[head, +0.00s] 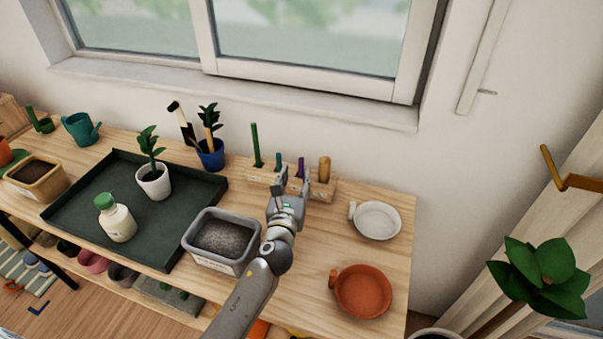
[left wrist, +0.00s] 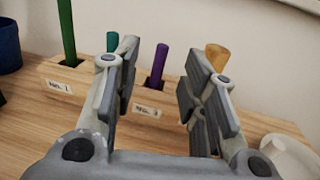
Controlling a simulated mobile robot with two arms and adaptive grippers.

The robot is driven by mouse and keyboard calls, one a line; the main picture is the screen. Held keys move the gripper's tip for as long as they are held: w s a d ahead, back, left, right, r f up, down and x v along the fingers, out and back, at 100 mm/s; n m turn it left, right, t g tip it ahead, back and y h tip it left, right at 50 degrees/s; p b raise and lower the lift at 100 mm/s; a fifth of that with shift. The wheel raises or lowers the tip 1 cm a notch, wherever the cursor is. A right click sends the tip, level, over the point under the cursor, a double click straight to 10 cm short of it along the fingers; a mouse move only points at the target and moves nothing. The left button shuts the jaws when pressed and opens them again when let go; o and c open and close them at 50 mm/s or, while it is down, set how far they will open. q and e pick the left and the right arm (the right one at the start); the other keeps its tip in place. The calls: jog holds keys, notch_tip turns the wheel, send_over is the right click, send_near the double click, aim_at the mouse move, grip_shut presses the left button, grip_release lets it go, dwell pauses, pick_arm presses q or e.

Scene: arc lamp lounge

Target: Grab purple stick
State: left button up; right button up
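The purple stick (head: 300,167) stands upright in a wooden holder (head: 331,186) by the wall. In the left wrist view the purple stick (left wrist: 158,65) shows in the gap between my fingers, a little left of centre, above a label on the holder (left wrist: 57,78). My left gripper (head: 293,183) is open and empty at the front of the holder, its fingers pointing at the stick. I see no contact with the stick. The stick's lower end is hidden in the holder. My right gripper is not in view.
The holder also carries a tall green stick (head: 255,145), a teal stick (left wrist: 112,42) and a tan, thick-topped stick (head: 324,169). A grey soil tub (head: 196,258) stands below left, a white dish (head: 377,221) and a terracotta dish (head: 363,291) to the right.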

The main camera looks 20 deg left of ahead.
aim_at(301, 162)
pick_arm(q)
jog(key=shift+w+a, duration=0.15)
jog(key=shift+w, duration=2.7)
jog(key=shift+s, duration=0.1)
jog(key=shift+c, duration=0.3)
jog(key=c, duration=0.8)
